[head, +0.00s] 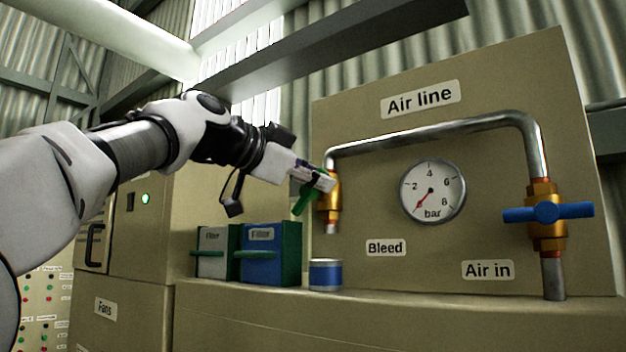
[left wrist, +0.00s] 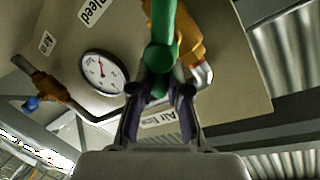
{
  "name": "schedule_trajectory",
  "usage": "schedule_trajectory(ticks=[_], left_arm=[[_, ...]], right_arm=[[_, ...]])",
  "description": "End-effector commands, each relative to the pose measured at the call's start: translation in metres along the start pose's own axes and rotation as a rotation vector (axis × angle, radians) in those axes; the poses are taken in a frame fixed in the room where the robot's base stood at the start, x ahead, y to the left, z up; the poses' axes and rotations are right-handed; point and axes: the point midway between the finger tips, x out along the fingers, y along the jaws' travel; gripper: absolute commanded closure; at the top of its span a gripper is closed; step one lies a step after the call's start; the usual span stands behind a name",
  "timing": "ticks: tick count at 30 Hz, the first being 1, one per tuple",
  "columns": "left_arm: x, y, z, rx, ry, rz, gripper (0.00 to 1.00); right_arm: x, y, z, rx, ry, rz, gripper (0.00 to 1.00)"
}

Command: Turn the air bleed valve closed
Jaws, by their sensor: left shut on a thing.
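The bleed valve (head: 333,203) is a brass body on the left downpipe of the air line, above the Bleed label (head: 386,247). Its green handle (head: 304,200) slants down and left across the pipe line. My left gripper (head: 322,181) is at the valve, shut on the green handle. In the left wrist view, the green handle (left wrist: 161,40) runs up from between the fingers of the left gripper (left wrist: 160,88), beside the brass body (left wrist: 190,42). The exact finger contact is partly hidden. My right gripper is in neither view.
The air-in valve (head: 547,213) at right has a blue handle crosswise to its pipe. The gauge (head: 432,191) needle points lower left, at the low end. A blue can (head: 325,275) stands below the bleed outlet, with filter boxes (head: 270,254) to its left.

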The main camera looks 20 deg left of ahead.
Motion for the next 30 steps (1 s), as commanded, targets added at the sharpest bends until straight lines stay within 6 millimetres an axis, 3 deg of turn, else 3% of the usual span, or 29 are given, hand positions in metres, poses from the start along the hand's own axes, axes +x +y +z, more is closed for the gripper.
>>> schedule_trajectory(ticks=[18,30], left_arm=[[0.006,0.018,0.008,0.555,-0.153,0.007,1.00],[0.007,0.022,0.011,0.788,-0.214,0.008,1.00]], right_arm=[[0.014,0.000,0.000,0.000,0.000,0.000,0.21],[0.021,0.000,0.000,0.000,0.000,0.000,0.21]])
